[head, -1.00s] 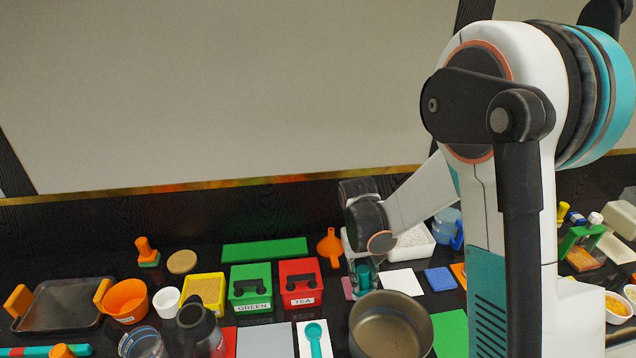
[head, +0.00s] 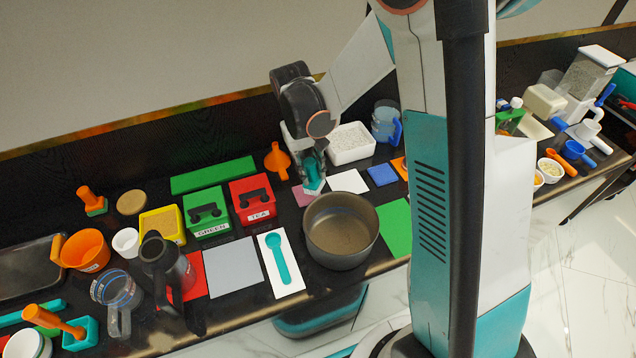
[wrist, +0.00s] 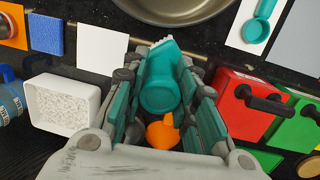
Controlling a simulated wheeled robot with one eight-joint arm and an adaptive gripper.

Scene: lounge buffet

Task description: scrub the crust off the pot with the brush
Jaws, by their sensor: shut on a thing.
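The pot (head: 342,262) is a grey-brown metal vessel standing upright near the counter's front edge. Its inside looks brownish; I cannot make out the crust clearly. Part of its rim shows at the top of the wrist view (wrist: 170,20). My gripper (head: 312,182) points down just behind the pot, apart from it. In the wrist view my gripper (wrist: 163,65) is shut on a teal handle, which I take to be the brush (wrist: 160,90).
A white tub of pale grains (head: 352,157), an orange funnel (head: 278,160) and a red TEA box (head: 250,185) stand close around my gripper. A white card with a teal spoon (head: 279,258) lies left of the pot. A green mat (head: 394,228) lies right of it.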

